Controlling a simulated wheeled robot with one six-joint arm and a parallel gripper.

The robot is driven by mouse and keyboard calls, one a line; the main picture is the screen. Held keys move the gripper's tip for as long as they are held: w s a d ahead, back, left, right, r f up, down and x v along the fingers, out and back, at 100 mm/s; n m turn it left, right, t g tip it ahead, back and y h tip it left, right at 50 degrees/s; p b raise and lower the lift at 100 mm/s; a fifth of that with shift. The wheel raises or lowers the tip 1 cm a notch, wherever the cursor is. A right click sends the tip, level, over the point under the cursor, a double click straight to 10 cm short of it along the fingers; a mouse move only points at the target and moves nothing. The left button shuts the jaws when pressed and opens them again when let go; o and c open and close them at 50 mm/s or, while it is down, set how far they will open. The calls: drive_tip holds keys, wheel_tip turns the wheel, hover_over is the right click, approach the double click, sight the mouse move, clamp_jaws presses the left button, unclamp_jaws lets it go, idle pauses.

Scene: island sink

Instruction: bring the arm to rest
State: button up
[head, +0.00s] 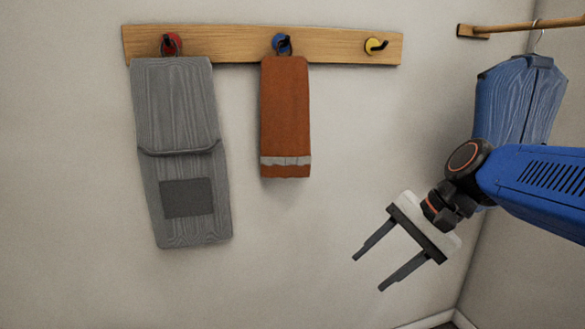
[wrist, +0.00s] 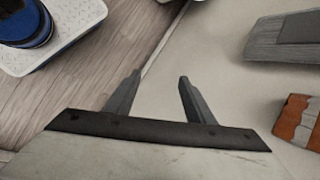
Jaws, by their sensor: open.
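My gripper (head: 367,273) is at the lower right of the head view, pointing down and to the left. Its two dark fingers are apart with nothing between them. The wrist view also shows my open gripper (wrist: 158,80), with wall and floor beyond the fingertips. My blue arm comes in from the right edge of the head view. The gripper is apart from the hanging things, below and to the right of the orange towel (head: 285,115).
A wooden rail (head: 225,42) on the wall carries red, blue and yellow hooks. A grey apron-like cloth (head: 180,130) hangs from the red hook, the towel from the blue. The yellow hook (head: 376,46) is empty. A blue garment (head: 515,100) hangs behind my arm.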

drive_tip(key=s+d+f+n+t+h, duration=0.3)
drive_tip(key=s+d+f+n+h, duration=0.3)
drive_tip(key=s+d+f+n, duration=0.2)
drive_tip(key=shift+s+d+f+h, duration=0.3)
drive_tip(key=shift+s+d+f, duration=0.7)
drive_tip(key=shift+d, duration=1.05)
